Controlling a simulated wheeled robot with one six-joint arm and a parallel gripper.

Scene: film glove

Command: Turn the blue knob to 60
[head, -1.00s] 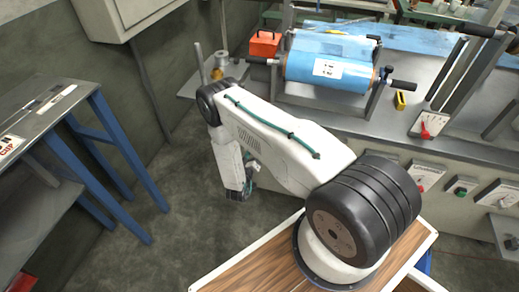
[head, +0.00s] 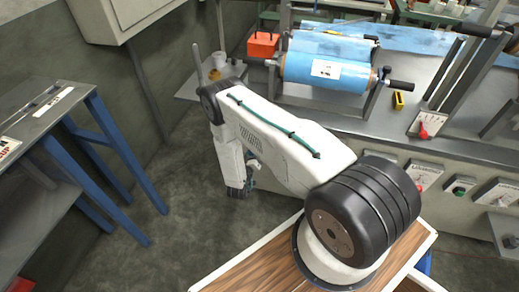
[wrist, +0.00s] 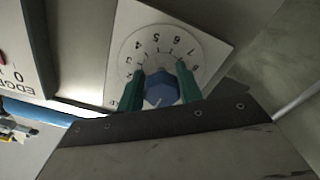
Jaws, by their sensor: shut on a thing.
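The blue knob (wrist: 161,91) is in the middle of the wrist view, on a round pale dial with dark numerals and tick marks. The dial (wrist: 158,45) sits on a white square plate (wrist: 117,62). My gripper (wrist: 160,72) has its two green fingers on either side of the knob, shut on it. A light line shows on the knob's near side, but I cannot tell which number it points to. In the head view my arm's wrist hangs down at the bench's left end, and the knob is hidden there.
A grey bench carries a blue roller (head: 327,71), an orange box (head: 263,45) and a red-handled switch (head: 424,128). Several more switches line its front. A blue-legged table (head: 118,150) stands at left. Floor between is clear.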

